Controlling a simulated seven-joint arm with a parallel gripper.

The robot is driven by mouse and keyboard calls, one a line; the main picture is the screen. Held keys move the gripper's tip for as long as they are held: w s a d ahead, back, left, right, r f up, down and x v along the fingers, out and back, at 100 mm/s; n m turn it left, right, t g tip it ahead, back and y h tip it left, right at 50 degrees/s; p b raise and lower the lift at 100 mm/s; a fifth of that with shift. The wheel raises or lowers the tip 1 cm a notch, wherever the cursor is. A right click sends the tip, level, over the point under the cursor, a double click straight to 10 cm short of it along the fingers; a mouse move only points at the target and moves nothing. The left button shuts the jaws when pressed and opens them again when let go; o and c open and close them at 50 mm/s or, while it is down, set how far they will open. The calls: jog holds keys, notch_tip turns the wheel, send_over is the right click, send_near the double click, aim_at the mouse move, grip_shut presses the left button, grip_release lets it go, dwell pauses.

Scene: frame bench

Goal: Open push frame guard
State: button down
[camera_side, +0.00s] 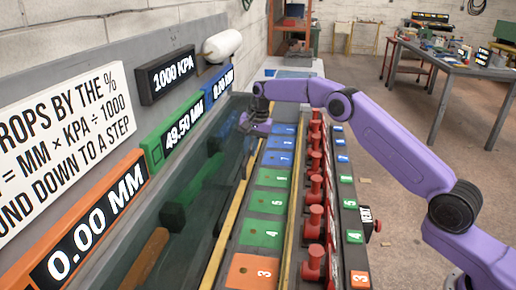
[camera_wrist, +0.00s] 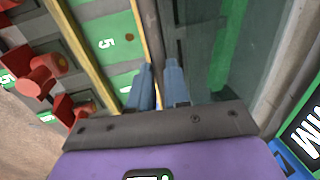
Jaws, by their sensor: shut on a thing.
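The guard (camera_side: 195,180) is a long, dark see-through panel on the left of the bench, between the wall displays and a yellow strip. In the wrist view the guard (camera_wrist: 200,50) fills the middle right, with a dark bar (camera_wrist: 148,18) along its left edge. My gripper (camera_side: 257,126) is at the guard's far part in the side view. In the wrist view my gripper (camera_wrist: 158,78) has its two fingers close together at the end of that bar, shut on the guard's edge. The exact contact is hard to see.
Numbered blue, green and orange plates (camera_side: 262,231) lie right of the guard, beside a row of red knobs (camera_side: 314,225). Wall displays (camera_side: 180,137) and a white sign (camera_side: 60,130) stand close on the left. Open floor lies to the right.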

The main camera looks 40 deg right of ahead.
jog(key=shift+w+a, duration=0.35)
dwell(0.3)
jog(key=c, duration=1.1)
grip_release()
jog(key=shift+r, duration=0.1)
notch_tip(320, 180, up, 12)
jog(key=s+d, duration=0.1)
jog(key=shift+s+d, duration=0.3)
jog(key=shift+s, duration=0.05)
